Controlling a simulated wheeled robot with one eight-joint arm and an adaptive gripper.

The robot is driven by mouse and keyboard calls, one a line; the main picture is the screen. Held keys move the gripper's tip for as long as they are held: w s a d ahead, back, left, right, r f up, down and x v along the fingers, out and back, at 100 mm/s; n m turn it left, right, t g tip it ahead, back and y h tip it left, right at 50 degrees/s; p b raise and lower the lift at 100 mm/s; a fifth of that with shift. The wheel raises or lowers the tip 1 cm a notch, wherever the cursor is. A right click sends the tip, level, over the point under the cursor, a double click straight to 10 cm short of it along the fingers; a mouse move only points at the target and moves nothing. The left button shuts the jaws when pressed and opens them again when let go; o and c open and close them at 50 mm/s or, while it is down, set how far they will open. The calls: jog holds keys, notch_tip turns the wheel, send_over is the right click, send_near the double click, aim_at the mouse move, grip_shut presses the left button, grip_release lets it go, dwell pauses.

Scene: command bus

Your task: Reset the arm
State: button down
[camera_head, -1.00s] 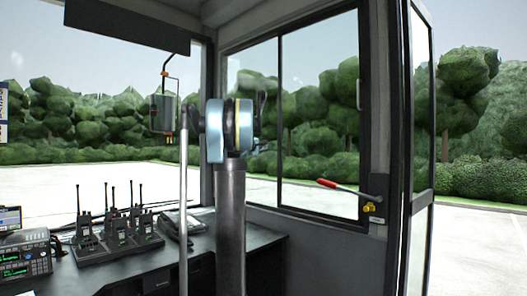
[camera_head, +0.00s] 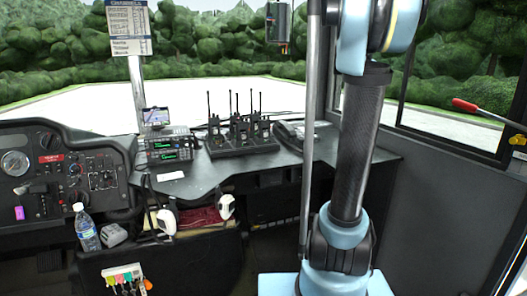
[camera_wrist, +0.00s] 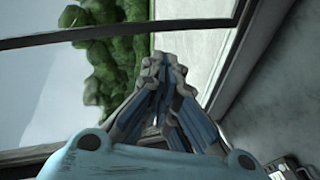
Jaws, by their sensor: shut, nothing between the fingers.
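My gripper (camera_wrist: 166,72) shows in the wrist view with its two fingers together and nothing between them. It points at the window (camera_wrist: 120,75) and its sill, with green trees and pale ground outside. In the head view my arm stands upright at the right, its dark link and light blue joints in front of the desk's right end. The gripper itself is not visible in the head view.
A desk (camera_head: 225,172) holds several handheld radios in a charger (camera_head: 240,143), a phone (camera_head: 292,134) and a radio unit (camera_head: 171,148). A dashboard (camera_head: 70,175) and a water bottle (camera_head: 87,228) are at left. A red-handled lever (camera_head: 478,110) is at right.

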jog(key=s+a+f+m+g+y, duration=0.1)
jog(key=s+a+f+y, duration=0.3)
jog(key=s+a+f, duration=0.6)
jog(key=s+a+f+m+g+y, duration=0.1)
jog(key=s+a+f+g+y, duration=0.2)
jog(key=s+a+f, duration=0.8)
jog(key=s+a+f+m+g+y, duration=0.1)
jog(key=s+a+f+y, duration=0.4)
jog(key=s+a+f, duration=0.5)
jog(key=s+f+g, duration=0.1)
jog(key=s+f, duration=0.7)
jog(key=f, duration=0.2)
jog(key=shift+s+a+f+m+g+y, duration=0.15)
jog(key=shift+s+f+m+g+y, duration=0.15)
jog(key=shift+s+f+m, duration=0.1)
jog(key=shift+w, duration=0.1)
